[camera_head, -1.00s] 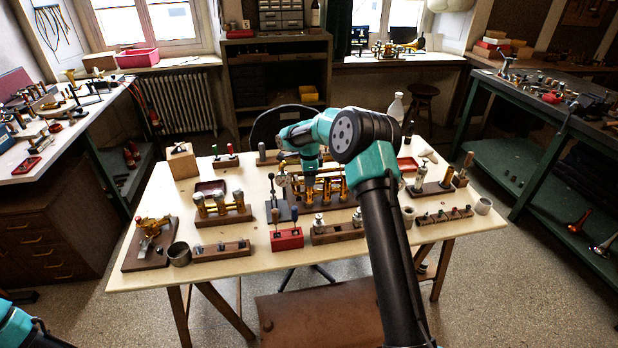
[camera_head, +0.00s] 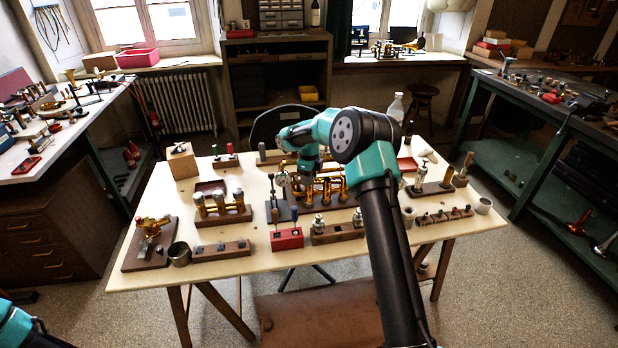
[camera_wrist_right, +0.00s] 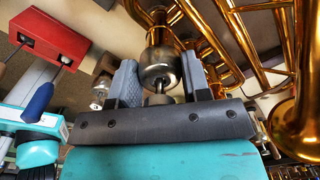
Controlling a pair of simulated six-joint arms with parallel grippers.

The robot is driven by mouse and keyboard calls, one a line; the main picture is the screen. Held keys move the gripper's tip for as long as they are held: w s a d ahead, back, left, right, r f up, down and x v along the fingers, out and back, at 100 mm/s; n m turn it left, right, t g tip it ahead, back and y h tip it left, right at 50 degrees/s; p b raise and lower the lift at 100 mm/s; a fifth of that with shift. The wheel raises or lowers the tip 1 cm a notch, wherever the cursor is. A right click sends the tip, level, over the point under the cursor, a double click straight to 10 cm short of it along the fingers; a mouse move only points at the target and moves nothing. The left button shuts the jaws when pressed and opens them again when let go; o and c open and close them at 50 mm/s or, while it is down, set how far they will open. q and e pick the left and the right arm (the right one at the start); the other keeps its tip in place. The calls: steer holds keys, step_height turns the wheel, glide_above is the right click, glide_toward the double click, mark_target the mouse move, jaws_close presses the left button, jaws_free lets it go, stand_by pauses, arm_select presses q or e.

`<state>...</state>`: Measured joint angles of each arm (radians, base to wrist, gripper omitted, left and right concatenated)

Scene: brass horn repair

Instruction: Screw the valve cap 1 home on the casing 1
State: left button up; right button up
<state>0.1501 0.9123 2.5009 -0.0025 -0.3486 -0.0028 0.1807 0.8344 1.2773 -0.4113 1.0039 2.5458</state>
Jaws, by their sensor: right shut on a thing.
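My right gripper (camera_wrist_right: 160,80) shows in the right wrist view, its two grey fingers shut on a round silver valve cap (camera_wrist_right: 160,66). The cap sits at the end of a brass casing (camera_wrist_right: 159,34) and looks in line with it. I cannot tell whether its threads are engaged or how deep it sits. In the head view my right arm reaches down to the brass horn (camera_head: 322,190) at the middle of the table; the fingers and cap are hidden or too small there. Only a piece of my left arm shows at the lower left corner; its gripper is out of view.
Brass tubes (camera_wrist_right: 235,30) and a flared brass part (camera_wrist_right: 298,125) lie close to the right gripper. A red block (camera_head: 286,239), a wooden cap rack (camera_head: 337,233) and a holder of brass cylinders (camera_head: 222,217) stand around the horn.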

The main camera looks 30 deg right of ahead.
steer(key=shift+m, duration=0.7)
steer(key=o, duration=1.1)
steer(key=shift+r, duration=0.1)
step_height(320, 180, up, 17)
steer(key=shift+r, duration=0.1)
steer(key=shift+c, duration=0.4)
